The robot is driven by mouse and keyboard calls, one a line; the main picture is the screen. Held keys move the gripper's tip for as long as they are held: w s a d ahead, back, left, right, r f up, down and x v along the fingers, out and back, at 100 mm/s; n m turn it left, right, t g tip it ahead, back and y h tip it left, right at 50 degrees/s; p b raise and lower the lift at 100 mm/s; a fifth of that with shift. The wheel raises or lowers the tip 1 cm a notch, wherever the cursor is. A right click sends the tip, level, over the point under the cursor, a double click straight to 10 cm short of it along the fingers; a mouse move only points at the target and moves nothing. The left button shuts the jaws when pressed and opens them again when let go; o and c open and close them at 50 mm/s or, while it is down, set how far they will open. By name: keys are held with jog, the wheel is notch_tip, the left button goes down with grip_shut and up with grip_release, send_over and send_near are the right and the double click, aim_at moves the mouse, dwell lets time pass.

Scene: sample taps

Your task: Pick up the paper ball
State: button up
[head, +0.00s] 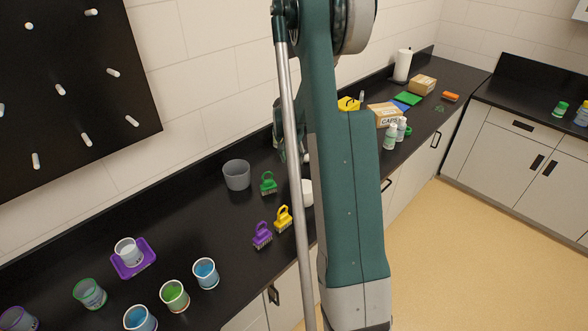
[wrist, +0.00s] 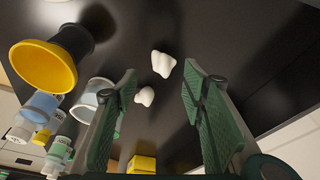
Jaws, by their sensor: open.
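Two small white lumps that look like crumpled paper lie on the dark counter in the wrist view. One paper ball (wrist: 163,65) is just beyond my fingertips, near the middle of the gap. The other paper ball (wrist: 145,97) shows closer, beside the left finger. My gripper (wrist: 160,76) is open, its green pads wide apart with nothing held between them. In the head view my own arm hides much of the counter's middle, and I cannot make out a paper ball there. A white rounded thing (head: 307,193) shows partly behind the arm.
Several cups stand at lower left.

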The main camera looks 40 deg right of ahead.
aim_at(294, 164)
jog(key=shift+x, duration=0.9)
jog(key=shift+f, duration=0.1)
jog(key=shift+p+x, duration=0.4)
jog(key=shift+x, duration=2.1)
jog(key=shift+w+a, duration=0.1)
jog(key=shift+w, duration=0.05)
jog(key=shift+c, duration=0.2)
jog(key=c, duration=0.7)
